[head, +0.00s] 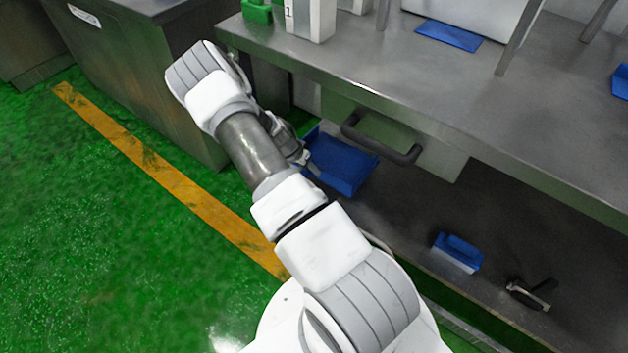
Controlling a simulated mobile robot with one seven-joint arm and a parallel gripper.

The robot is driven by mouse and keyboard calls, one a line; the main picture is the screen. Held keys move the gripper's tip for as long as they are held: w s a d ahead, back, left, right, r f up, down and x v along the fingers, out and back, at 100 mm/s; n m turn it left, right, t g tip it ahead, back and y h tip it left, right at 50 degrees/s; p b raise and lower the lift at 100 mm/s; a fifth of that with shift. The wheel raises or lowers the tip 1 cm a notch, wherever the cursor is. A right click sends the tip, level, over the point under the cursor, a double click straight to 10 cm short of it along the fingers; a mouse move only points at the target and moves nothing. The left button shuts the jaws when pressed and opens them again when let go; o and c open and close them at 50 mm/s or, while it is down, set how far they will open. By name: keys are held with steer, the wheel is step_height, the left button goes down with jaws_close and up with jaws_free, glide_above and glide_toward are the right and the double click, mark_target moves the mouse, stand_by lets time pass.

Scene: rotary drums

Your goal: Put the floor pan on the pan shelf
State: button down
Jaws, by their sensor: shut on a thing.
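A blue pan (345,166) is at the end of my arm, in front of the bench's lower opening and below the drawer. My gripper (304,160) is shut on the pan's left edge; its fingertips are partly hidden behind the wrist. Whether the pan touches anything beneath it, I cannot tell. The lower shelf (400,205) of the steel bench runs to the right of the pan. Which surface is the pan shelf is not marked in this view.
A drawer with a dark handle (382,140) hangs just above the pan. A small blue-and-white brush-like thing (458,252) and a dark-handled tool (530,293) lie on the lower shelf. A blue sheet (448,36) lies on the benchtop. Green floor at left is clear.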

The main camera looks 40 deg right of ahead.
step_height(320, 180, down, 4)
steer(key=shift+w+f+b, duration=0.1)
steer(key=shift+f+b, duration=0.15)
steer(key=shift+b, duration=0.45)
steer(key=c, duration=0.6)
jaws_free()
steer(key=shift+f, duration=0.1)
